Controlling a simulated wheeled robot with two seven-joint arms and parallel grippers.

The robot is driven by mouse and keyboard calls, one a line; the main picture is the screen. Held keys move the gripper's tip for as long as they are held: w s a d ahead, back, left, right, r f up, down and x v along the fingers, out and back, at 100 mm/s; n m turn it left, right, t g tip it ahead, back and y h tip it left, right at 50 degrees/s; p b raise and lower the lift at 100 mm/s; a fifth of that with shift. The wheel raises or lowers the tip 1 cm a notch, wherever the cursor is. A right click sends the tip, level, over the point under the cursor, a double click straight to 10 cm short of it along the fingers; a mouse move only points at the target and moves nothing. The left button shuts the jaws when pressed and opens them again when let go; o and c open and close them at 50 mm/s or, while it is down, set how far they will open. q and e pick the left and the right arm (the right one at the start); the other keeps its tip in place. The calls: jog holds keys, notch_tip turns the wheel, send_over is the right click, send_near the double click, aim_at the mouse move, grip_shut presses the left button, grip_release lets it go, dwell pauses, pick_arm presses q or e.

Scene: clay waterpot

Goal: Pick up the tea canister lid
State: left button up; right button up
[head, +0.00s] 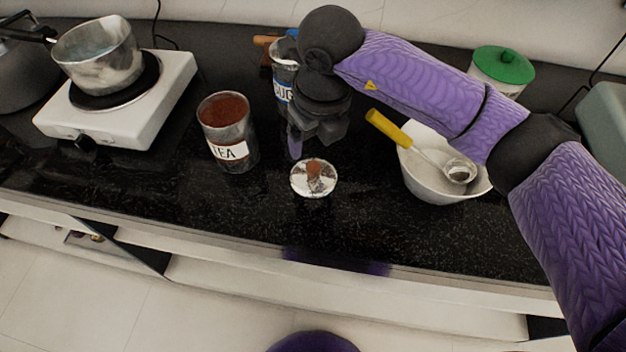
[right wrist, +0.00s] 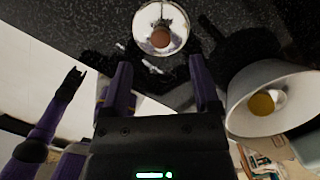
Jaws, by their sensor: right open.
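The tea canister lid (head: 314,181) is a round, shiny metal disc with a brown wooden knob. It lies on the black counter to the right of the open TEA canister (head: 228,132), which holds reddish-brown contents. My right gripper (head: 311,143) is open and empty, just behind and above the lid, fingers pointing down. In the right wrist view the lid (right wrist: 160,27) lies beyond the two spread fingertips (right wrist: 159,66), roughly centred between them and apart from both. A dark-tipped purple arm end, my left gripper (right wrist: 75,80), shows small at the left there; its jaw state is unclear.
A white bowl (head: 440,190) with a yellow-handled ladle (head: 392,129) stands right of the lid. The SUGAR canister (head: 283,82) is behind my right gripper. A white hotplate (head: 168,96) with a pot is at left. The counter in front of the lid is clear.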

aim_at(314, 166)
notch_tip(314, 166, down, 8)
jog(key=b, duration=0.3)
jog(key=shift+w+r, duration=0.1)
jog(key=shift+r, duration=0.1)
jog(key=c, duration=0.5)
grip_shut()
